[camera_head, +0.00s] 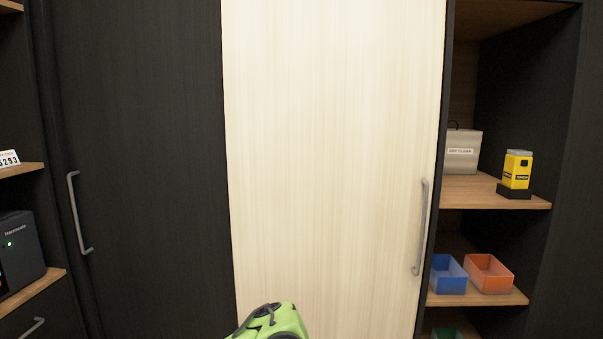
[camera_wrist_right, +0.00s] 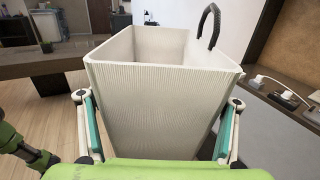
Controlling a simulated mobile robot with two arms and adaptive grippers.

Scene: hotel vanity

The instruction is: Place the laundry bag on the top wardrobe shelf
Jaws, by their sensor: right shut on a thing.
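The laundry bag (camera_wrist_right: 160,105), a pale ribbed open-topped bag with a black loop handle, fills the middle of the right wrist view. My right gripper (camera_wrist_right: 156,130) is shut on it, one teal-padded finger at each side. It looks empty inside. The head view does not show this held bag. In the head view the wardrobe has a dark door (camera_head: 140,150), a pale door (camera_head: 335,150) and an open shelf bay at the right. A wooden board (camera_head: 505,18) crosses that bay's top, with a wooden shelf (camera_head: 470,192) below. My left gripper is out of view.
A grey "DRY CLEAN" container (camera_head: 461,155) and a yellow device (camera_head: 516,172) stand on that shelf. Blue (camera_head: 448,277) and orange (camera_head: 489,273) bins sit lower. Metal handles (camera_head: 421,228) project from the doors. A countertop (camera_wrist_right: 50,62) and sockets (camera_wrist_right: 285,98) show around the bag.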

